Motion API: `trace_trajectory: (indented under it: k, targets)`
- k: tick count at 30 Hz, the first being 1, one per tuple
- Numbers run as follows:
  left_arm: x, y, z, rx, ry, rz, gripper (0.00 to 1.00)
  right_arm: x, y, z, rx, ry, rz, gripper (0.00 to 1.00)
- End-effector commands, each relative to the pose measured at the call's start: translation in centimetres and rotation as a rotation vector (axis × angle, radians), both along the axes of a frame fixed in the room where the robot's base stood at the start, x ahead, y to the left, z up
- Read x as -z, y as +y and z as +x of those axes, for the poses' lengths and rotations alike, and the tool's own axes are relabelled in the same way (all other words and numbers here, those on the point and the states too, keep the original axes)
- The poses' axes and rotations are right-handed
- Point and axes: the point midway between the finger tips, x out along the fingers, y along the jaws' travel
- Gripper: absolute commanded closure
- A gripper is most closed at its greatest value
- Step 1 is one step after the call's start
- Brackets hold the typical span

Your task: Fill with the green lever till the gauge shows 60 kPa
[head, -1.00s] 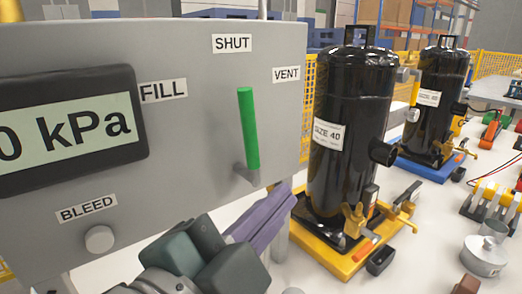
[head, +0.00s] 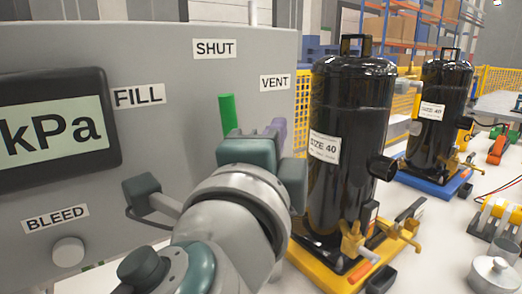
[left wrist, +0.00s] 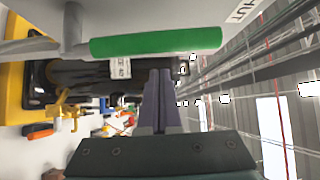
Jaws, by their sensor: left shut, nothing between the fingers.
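The green lever (head: 228,113) on the grey panel (head: 180,60) stands about upright below the SHUT label (head: 214,48); my left wrist hides its lower part. In the left wrist view the green lever (left wrist: 155,41) lies across the picture, just beyond the fingertips. My left gripper (head: 278,128) is at the lever's right, its purple fingers partly hidden. The fingers (left wrist: 160,75) are shut with nothing between them and look apart from the lever. The gauge (head: 55,130) shows "kPa"; its digits are cut off at the left edge. My right gripper is not in view.
FILL (head: 138,96) and VENT (head: 275,82) labels flank SHUT. A BLEED knob (head: 68,251) sits low on the panel. A black tank (head: 345,150) on a yellow base (head: 320,265) stands close at the right, with a second black tank (head: 440,110) behind it.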

Motion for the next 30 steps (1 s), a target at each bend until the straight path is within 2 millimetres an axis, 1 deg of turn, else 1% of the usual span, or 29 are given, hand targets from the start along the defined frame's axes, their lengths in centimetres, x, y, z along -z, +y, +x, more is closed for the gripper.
trace_trajectory:
  k: [1, 3, 9, 20, 30]
  targets:
    - [0.1, 1.0, -0.5, -0.003, 0.003, 0.005, 1.0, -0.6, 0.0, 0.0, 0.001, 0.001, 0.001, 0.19]
    - [0.2, 1.8, -1.0, -0.001, 0.002, 0.005, 1.0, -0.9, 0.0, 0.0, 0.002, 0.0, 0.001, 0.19]
    - [0.5, 3.4, -1.7, -0.002, 0.003, 0.003, 1.0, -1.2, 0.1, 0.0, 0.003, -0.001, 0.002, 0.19]
    - [0.6, 3.6, -1.9, -0.001, 0.002, 0.0, 1.0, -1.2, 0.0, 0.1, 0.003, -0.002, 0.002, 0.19]
    - [0.7, 3.6, -1.9, 0.0, -0.004, -0.007, 1.0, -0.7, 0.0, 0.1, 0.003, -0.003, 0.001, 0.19]
